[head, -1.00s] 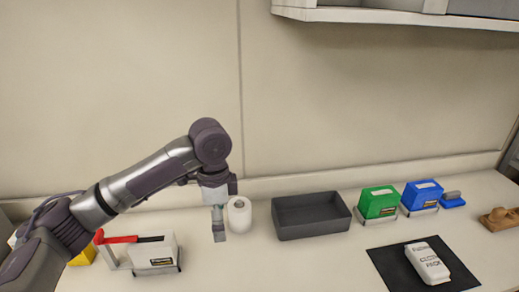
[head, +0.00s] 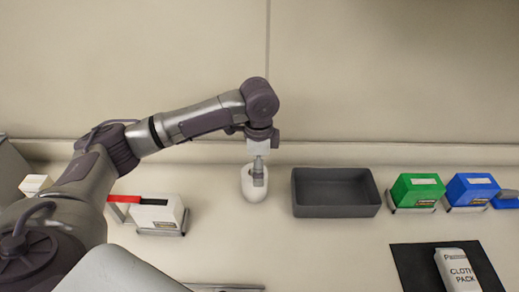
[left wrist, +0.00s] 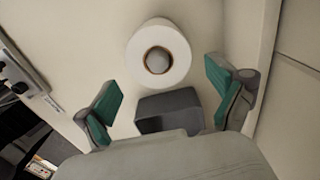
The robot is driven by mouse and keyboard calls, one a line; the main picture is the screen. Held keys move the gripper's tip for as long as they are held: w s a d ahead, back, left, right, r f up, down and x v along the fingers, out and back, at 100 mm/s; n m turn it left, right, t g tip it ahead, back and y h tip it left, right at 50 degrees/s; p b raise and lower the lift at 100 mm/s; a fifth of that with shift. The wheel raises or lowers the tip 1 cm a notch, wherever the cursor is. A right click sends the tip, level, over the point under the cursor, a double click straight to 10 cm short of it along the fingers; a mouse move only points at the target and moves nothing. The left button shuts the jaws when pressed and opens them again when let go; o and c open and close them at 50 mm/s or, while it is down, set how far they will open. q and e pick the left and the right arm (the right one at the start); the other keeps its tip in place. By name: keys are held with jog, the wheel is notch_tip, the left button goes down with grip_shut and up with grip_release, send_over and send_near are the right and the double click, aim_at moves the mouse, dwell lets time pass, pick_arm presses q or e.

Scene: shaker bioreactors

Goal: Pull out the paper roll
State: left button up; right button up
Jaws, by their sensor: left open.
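The white paper roll (head: 249,188) stands upright on the counter, left of the dark tray. The left wrist view looks down on its round end (left wrist: 179,36), with a brown-rimmed core in the middle. My left gripper (head: 259,174) points down and overlaps the roll in the head view, hiding part of it. In the left wrist view my left gripper (left wrist: 165,92) is open, its green-padded fingers spread wide with nothing held between them. The roll lies ahead of the fingertips there, apparently not touched. My right gripper is not in view.
A dark grey tray (head: 336,208) sits right of the roll. Green (head: 416,189) and blue (head: 471,186) boxes stand farther right. A white cloth pack (head: 457,272) lies on a black mat (head: 412,270). A white box (head: 157,211) in a holder is at left. The wall is close behind.

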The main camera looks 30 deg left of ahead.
pick_arm(q)
notch_tip(320, 180, down, 5)
jog(key=shift+w+r, duration=0.1)
jog(key=shift+r, duration=0.1)
jog(key=shift+f+p, duration=0.35)
jog(key=shift+f, duration=0.6)
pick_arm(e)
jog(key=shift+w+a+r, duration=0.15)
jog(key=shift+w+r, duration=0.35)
pick_arm(q)
jog(key=c, duration=1.2)
jog(key=shift+r, duration=0.1)
jog(key=shift+c, duration=0.3)
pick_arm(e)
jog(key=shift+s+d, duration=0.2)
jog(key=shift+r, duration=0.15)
pick_arm(q)
jog(key=shift+r+p, duration=0.65)
jog(key=shift+p, duration=0.5)
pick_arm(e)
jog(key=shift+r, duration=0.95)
pick_arm(q)
jog(key=shift+r, duration=0.1)
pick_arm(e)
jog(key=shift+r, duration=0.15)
